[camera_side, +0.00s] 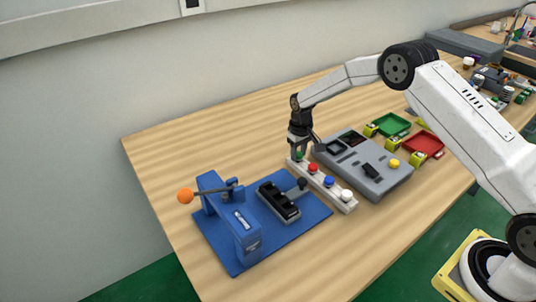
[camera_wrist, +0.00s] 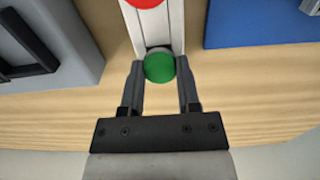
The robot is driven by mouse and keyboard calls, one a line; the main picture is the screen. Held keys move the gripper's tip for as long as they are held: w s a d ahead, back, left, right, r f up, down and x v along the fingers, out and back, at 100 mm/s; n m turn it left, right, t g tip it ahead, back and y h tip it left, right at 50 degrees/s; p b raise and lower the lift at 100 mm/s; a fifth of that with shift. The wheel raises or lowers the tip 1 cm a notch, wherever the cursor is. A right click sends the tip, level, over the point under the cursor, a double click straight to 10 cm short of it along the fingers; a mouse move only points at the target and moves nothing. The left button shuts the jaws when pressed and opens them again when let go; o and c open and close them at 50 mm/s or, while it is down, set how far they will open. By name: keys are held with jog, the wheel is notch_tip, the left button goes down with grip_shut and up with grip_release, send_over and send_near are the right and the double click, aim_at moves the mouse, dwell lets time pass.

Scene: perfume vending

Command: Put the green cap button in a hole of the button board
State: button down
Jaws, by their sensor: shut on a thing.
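The green cap button (camera_wrist: 159,68) shows in the wrist view between the two fingertips of my gripper (camera_wrist: 160,78). My gripper is shut on it, at the end of the white button board (camera_wrist: 160,30). In the side view the green cap (camera_side: 299,156) shows just under my gripper (camera_side: 300,148), at the board's far end. The board (camera_side: 338,201) also carries a red cap (camera_side: 313,168), a blue cap (camera_side: 329,181) and a white cap (camera_side: 346,195) in a row. I cannot tell whether the green cap is seated in its hole.
A grey panel device (camera_side: 377,179) with a yellow button stands right of the board. A blue base (camera_side: 300,225) with a lever fixture and a black joystick unit (camera_side: 279,200) lies to the left. Green (camera_side: 391,124) and red (camera_side: 424,145) trays stand behind. The table's near part is clear.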

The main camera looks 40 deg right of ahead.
dwell(0.3)
grip_release()
jog(key=shift+r, duration=0.2)
jog(key=shift+r, duration=3.3)
